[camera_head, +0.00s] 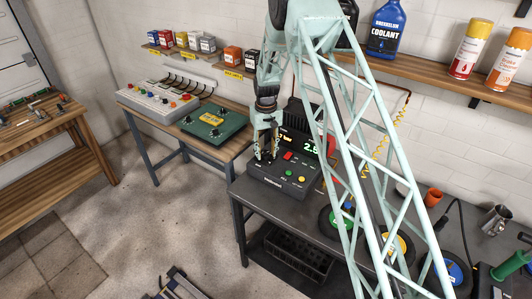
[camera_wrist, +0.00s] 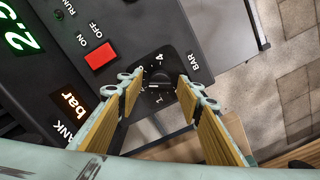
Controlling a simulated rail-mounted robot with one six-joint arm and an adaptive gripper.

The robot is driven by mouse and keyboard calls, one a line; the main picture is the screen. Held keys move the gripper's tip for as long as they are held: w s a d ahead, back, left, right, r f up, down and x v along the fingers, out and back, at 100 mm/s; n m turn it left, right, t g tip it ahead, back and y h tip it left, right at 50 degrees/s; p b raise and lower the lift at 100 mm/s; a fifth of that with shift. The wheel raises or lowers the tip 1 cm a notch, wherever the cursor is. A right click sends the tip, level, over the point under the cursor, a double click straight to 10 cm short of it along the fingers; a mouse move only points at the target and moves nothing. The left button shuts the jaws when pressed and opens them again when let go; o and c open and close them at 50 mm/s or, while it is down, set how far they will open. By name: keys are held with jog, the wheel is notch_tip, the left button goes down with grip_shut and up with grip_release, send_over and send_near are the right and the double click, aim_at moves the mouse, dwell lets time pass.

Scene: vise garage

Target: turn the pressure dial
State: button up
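The pressure dial (camera_wrist: 158,84) is a small black knob with a numbered white scale and the word BAR beside it. It sits on the sloped panel of a dark control box (camera_head: 283,181). My gripper (camera_head: 267,153) is at the box's left end, pointing down, and hides the dial in the head view. In the wrist view my gripper (camera_wrist: 160,88) is open, with one fingertip on each side of the dial. I cannot tell whether the fingertips touch it. The green display (camera_head: 311,147) shows a number starting with 2.
A red switch (camera_wrist: 101,55) marked ON and OFF lies near the dial. Coloured buttons (camera_head: 289,173) sit right of my gripper. The box stands on a dark bench (camera_head: 268,204). A wooden table (camera_head: 236,148) with a green box (camera_head: 213,122) stands to the left.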

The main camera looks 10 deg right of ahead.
dwell(0.3)
jog(key=c, duration=0.8)
jog(key=shift+c, duration=0.2)
jog(key=shift+f+n+b, duration=0.15)
jog(key=shift+n+b, duration=0.3)
jog(key=shift+n, duration=0.05)
jog(key=shift+n+b, duration=0.45)
jog(key=shift+n, duration=0.45)
jog(key=shift+n+b, duration=0.65)
jog(key=shift+n, duration=0.75)
jog(key=o, duration=0.8)
